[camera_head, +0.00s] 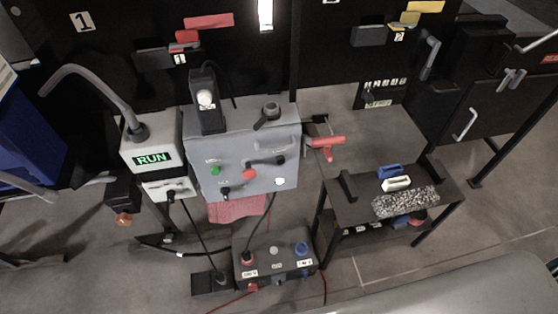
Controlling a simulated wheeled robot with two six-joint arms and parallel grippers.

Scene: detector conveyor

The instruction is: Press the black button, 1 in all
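A grey control box (270,140) stands in the middle. Its front face carries a green button (215,171), a red button (249,174) and a white button (279,181). Two black controls also sit on this face, one at the upper right (280,160) and one at the lower left (226,190). Both look like knobs or levers, and I cannot tell whether either is a push button. The small labels are too blurred to read. I cannot make out either of my grippers, and nothing is seen touching the box.
A dark floor box (276,264) with red, grey and blue buttons lies below. A black bench (350,210) stands right. Black cabinets line the back. Some open floor shows at the lower right.

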